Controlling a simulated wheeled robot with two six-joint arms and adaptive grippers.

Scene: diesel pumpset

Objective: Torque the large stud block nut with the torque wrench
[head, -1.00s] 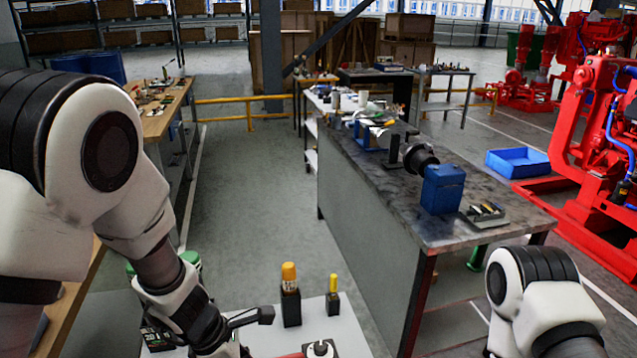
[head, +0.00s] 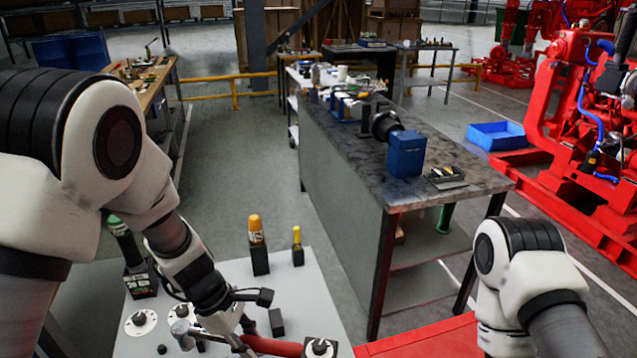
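A wrench with a silver head (head: 182,332) and red handle (head: 275,346) is at the bottom of the head view, over a light grey table top. My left gripper (head: 252,318) is low over that table, beside the wrench; whether its fingers close on it cannot be told. White round plates with nuts, left (head: 140,322) and right (head: 181,312), lie left of the gripper. I cannot tell which is the large stud block. My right gripper is below the picture.
A green-topped tool (head: 125,240) stands in a black box at left. A red surface (head: 420,342) is at lower right. A grey workbench (head: 350,190) stands beyond.

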